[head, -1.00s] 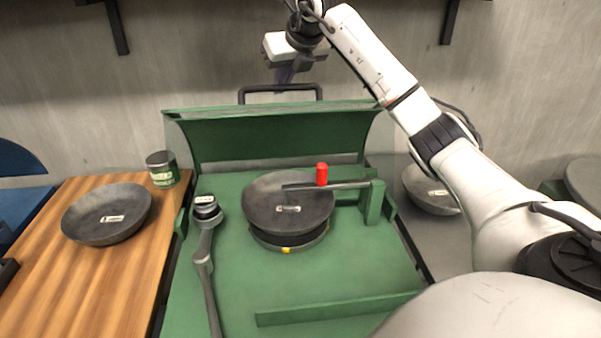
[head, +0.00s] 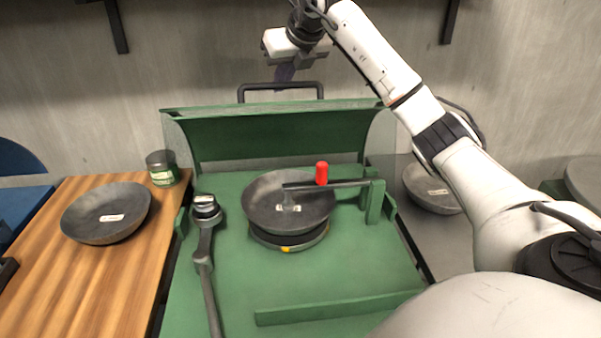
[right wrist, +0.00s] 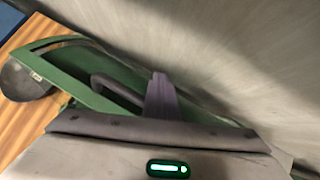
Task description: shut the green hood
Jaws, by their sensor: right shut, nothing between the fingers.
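The green hood (head: 280,137) stands raised at the back of the green machine (head: 345,268), with clear side panels. Its black handle (head: 280,87) sticks up from its top edge. My right gripper (head: 286,73) is shut and empty, just above and behind the handle in the head view; I cannot tell whether it touches it. In the right wrist view the shut fingers (right wrist: 160,98) are beside the handle (right wrist: 115,92), with the hood (right wrist: 75,70) beyond. A dark bowl (head: 270,203) sits on the round wheel under the hood. My left gripper is not in view.
A jointed grey arm (head: 206,262) stands on the machine's left. A second bowl (head: 106,214) and a green tin (head: 162,168) are on the wooden table at left. Another bowl (head: 430,188) lies at right.

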